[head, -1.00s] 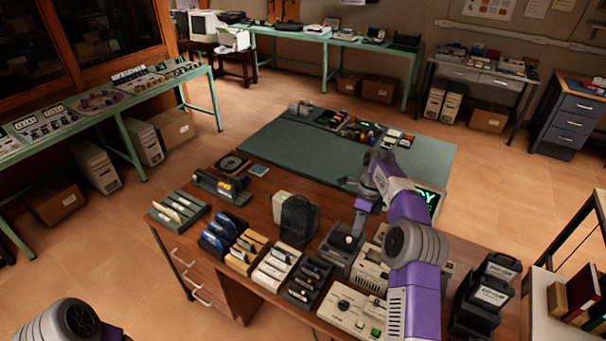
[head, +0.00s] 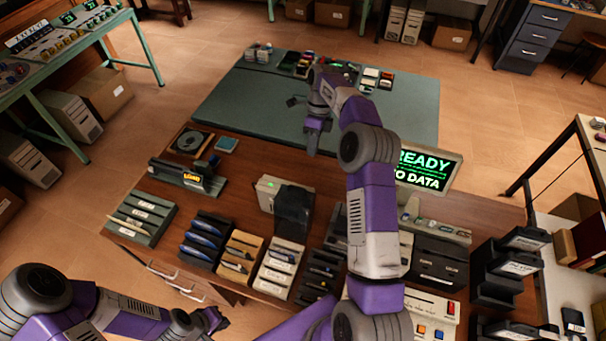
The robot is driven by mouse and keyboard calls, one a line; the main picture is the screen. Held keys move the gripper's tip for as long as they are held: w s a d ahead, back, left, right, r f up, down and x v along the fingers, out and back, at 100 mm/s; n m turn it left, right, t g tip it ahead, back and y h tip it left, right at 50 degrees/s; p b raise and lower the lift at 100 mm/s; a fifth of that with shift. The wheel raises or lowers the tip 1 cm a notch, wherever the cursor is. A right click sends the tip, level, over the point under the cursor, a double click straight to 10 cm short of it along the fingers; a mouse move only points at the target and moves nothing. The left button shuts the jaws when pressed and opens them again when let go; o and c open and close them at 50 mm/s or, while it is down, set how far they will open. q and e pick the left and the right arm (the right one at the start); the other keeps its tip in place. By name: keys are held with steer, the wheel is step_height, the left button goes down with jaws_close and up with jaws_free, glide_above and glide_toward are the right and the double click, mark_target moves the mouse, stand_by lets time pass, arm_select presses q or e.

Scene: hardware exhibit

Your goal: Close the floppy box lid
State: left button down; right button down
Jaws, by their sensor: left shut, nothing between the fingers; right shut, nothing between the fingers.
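A beige box (head: 267,188) with a dark, smoky cover (head: 293,210) in front of it stands mid-table; it looks like the floppy box, but I cannot tell how far its lid is open. My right gripper (head: 312,150) is shut and empty, pointing down beyond and slightly right of the box, near the green mat's front edge. It appears apart from the box. My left gripper (head: 218,319) is shut and empty at the bottom left, in front of the table's near edge and well away from the box.
Several disk racks, such as the blue-disk rack (head: 205,238) and tan rack (head: 240,255), line the near side. A lit READY screen (head: 428,170) and dark drives (head: 438,262) stand to the right. The green mat (head: 240,105) is mostly clear.

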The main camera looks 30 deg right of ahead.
mark_target(302, 192)
steer(key=s+a+f, duration=0.4)
steer(key=a+f, duration=0.1)
steer(key=f, duration=0.2)
steer(key=shift+s+p, duration=0.15)
steer(key=shift+p, duration=0.25)
steer(key=shift+a, duration=0.25)
